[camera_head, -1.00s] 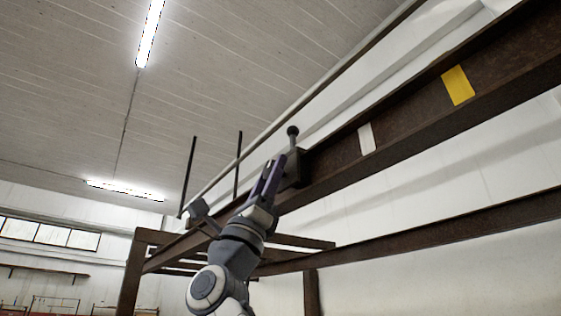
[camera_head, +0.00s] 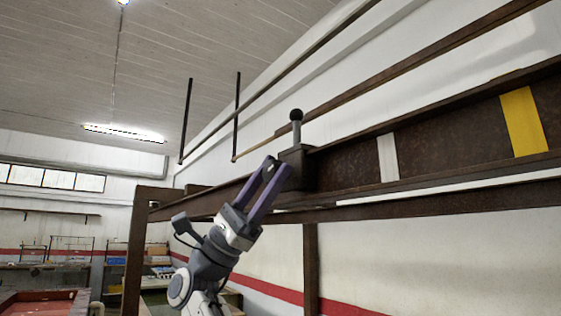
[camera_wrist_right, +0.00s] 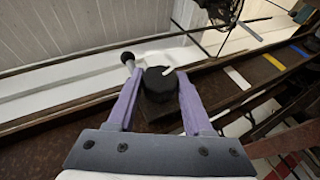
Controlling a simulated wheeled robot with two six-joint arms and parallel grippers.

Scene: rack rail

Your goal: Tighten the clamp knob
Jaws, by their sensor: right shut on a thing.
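The clamp knob (camera_wrist_right: 159,86) is a dark round knob with a short pale mark on its top edge. It sits between the two purple fingers of my right gripper (camera_wrist_right: 158,100) in the wrist view, and the gripper is shut on it. In the head view my right gripper (camera_head: 276,172) reaches up to the dark clamp block (camera_head: 299,168) on the brown rail; the fingers hide the knob there. A lever with a black ball end (camera_head: 296,115) stands upright from the block. It also shows left of the knob in the wrist view (camera_wrist_right: 127,57). My left gripper is out of view.
The brown steel rail (camera_head: 350,168) runs to the upper right and carries a white patch (camera_head: 388,157) and a yellow patch (camera_head: 523,122). A post (camera_head: 310,270) and a lower beam (camera_head: 430,207) stand near the arm. Two dark rods (camera_head: 187,120) hang at the back left.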

